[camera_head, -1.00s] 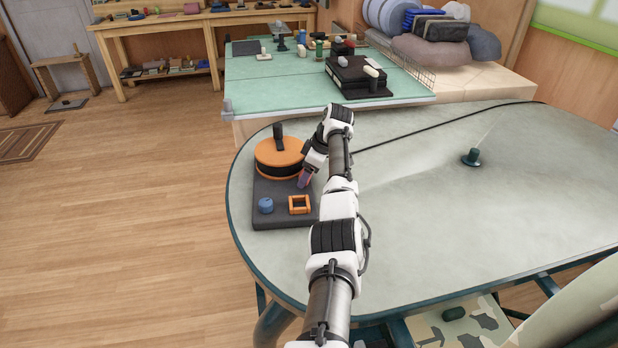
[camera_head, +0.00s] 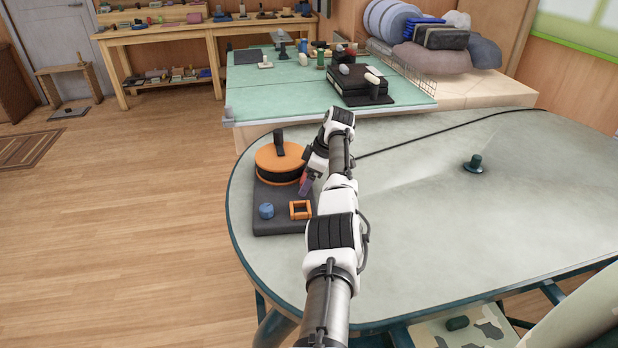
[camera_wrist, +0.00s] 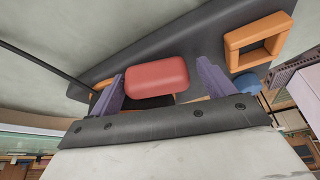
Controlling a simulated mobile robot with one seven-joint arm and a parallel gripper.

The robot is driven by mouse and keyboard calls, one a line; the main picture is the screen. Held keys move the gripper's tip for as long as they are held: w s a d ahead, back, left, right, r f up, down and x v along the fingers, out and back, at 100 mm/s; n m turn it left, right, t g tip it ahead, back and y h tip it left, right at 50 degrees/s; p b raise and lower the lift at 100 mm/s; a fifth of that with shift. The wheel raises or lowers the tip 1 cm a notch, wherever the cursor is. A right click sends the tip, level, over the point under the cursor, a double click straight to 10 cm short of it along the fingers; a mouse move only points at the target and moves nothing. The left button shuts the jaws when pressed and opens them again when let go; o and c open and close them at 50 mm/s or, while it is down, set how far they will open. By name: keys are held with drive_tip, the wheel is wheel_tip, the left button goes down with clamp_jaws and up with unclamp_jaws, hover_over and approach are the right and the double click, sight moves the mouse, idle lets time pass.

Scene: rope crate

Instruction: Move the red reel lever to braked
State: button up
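The red reel lever's block-shaped handle (camera_wrist: 157,76) shows in the wrist view between the two purple fingers of my gripper (camera_wrist: 160,84). The left finger is close against it or touching; a narrow gap shows at the right finger. My gripper is open around the handle. In the head view my gripper (camera_head: 306,183) is low at the right side of the orange reel (camera_head: 279,158). The reel stands on a dark base plate (camera_head: 275,224) with a black upright handle on top. My arm and fingers hide most of the lever there.
A blue knob (camera_head: 266,211) and an orange square frame (camera_head: 300,210) sit on the base plate in front of the reel. A black rope (camera_head: 430,137) runs across the grey table (camera_head: 430,230). A dark green post (camera_head: 474,163) stands right; the table between is clear.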

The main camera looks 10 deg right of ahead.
drive_tip(key=shift+w+a+r, duration=0.1)
drive_tip(key=shift+w+a, duration=0.05)
drive_tip(key=shift+w, duration=0.05)
drive_tip(key=shift+d+r, duration=0.2)
drive_tip(key=shift+r, duration=0.3)
drive_tip(key=v, duration=1.2)
drive_tip(key=shift+s+d+r+b, duration=0.15)
drive_tip(key=shift+s+r+b, duration=0.1)
drive_tip(key=shift+b, duration=0.1)
